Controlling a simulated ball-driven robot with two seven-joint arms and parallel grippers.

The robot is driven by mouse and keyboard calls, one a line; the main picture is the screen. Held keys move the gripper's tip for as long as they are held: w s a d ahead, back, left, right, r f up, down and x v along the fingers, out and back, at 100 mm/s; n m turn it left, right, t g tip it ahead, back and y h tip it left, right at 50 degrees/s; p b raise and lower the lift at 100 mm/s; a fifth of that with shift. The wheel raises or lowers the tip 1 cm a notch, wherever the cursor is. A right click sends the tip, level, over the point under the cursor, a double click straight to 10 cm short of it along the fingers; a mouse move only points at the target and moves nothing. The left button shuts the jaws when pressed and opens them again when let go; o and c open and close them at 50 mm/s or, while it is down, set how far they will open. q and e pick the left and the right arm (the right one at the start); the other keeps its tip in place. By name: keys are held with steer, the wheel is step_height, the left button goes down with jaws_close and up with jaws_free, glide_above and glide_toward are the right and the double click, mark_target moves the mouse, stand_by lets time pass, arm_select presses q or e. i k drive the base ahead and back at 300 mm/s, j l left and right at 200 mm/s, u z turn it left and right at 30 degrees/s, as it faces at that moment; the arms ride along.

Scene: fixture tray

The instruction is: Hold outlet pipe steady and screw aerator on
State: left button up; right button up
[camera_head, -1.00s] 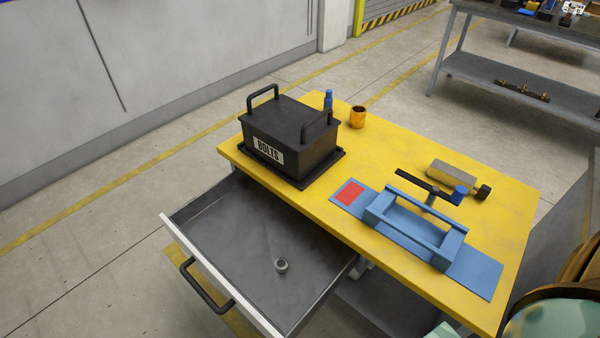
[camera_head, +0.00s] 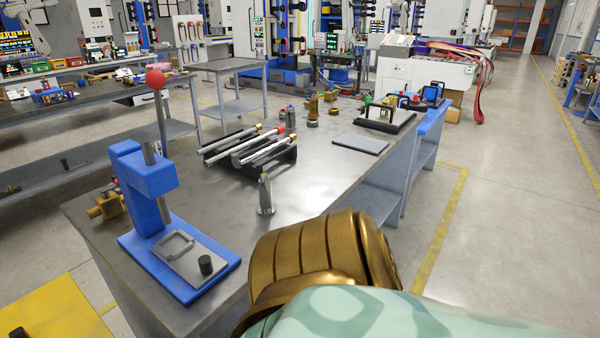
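I cannot make out the outlet pipe or the aerator for certain in this view. A corner of a yellow tabletop (camera_head: 62,312) shows at the lower left, with a small dark part at the bottom edge; the rest of that table is out of frame. A small upright metal piece (camera_head: 265,195) stands alone on a grey bench, but I cannot tell what it is. Neither gripper is in view. A bronze and mint-green part of my own arm covers the bottom middle and right.
The grey bench (camera_head: 335,160) carries a blue lever press (camera_head: 150,178), a black rack (camera_head: 287,158) with metal rods, several brass fittings (camera_head: 313,111) and a grey plate (camera_head: 360,145). Open floor (camera_head: 510,230) lies to the right.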

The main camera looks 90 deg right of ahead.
mark_target(265, 208)
steer(key=i+j+z, duration=0.1)
steer(key=z, duration=2.45)
steer(key=i+u, duration=0.15)
steer(key=u, duration=0.15)
steer(key=k+j+u, duration=0.1)
steer(key=u, duration=2.9)
steer(key=k+j+z, duration=0.1)
steer(key=z, duration=2.75)
steer(key=j+z, duration=0.15)
steer(key=z, duration=0.3)
